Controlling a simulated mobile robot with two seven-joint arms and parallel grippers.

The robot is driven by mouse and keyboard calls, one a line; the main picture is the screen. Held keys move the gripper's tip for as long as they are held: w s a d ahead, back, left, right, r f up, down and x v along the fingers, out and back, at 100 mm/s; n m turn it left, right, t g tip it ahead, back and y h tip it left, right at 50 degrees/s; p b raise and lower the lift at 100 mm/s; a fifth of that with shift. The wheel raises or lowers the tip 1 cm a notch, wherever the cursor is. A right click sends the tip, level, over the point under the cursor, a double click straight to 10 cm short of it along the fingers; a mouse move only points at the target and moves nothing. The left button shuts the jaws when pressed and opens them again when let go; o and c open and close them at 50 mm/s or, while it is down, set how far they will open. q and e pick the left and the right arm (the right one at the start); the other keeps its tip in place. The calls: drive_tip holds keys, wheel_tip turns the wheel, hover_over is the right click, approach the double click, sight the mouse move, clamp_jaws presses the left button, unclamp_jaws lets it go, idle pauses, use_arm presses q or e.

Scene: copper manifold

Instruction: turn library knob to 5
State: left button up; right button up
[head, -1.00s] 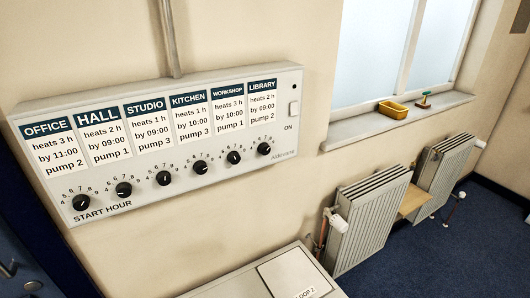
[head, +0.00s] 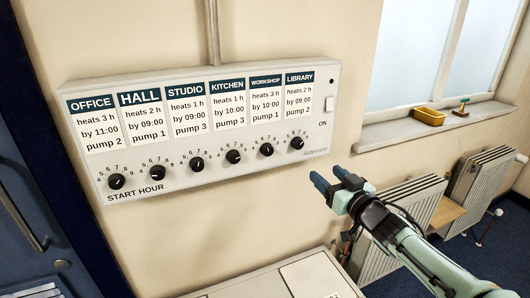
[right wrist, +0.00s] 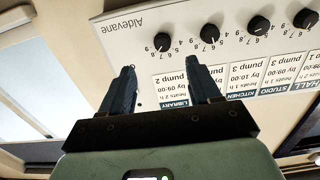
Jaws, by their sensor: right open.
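The library knob (head: 297,143) is a small black dial at the right end of the knob row on the pale control panel (head: 326,139), under the LIBRARY card (head: 299,96). Its pointer is too small to read for certain. My right gripper (head: 328,176) is open and empty, below and to the right of the knob, apart from it. In the right wrist view the panel is upside down. There the library knob (right wrist: 162,42) shows beyond the gap between the open fingers (right wrist: 162,68). My left gripper is not in view.
Several other knobs sit left of it, the workshop knob (head: 266,150) closest. Radiators (head: 400,205) and a windowsill with a yellow tray (head: 429,117) are to the right. A white box top (head: 290,280) lies below.

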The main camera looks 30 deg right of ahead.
sight(300, 146)
drive_tip(key=w, duration=0.8)
drive_tip(key=w+d+r+p, duration=0.1)
drive_tip(key=w, duration=0.4)
drive_tip(key=shift+w+d+r, duration=0.1)
drive_tip(key=c, duration=1)
drive_tip(key=shift+c, duration=0.2)
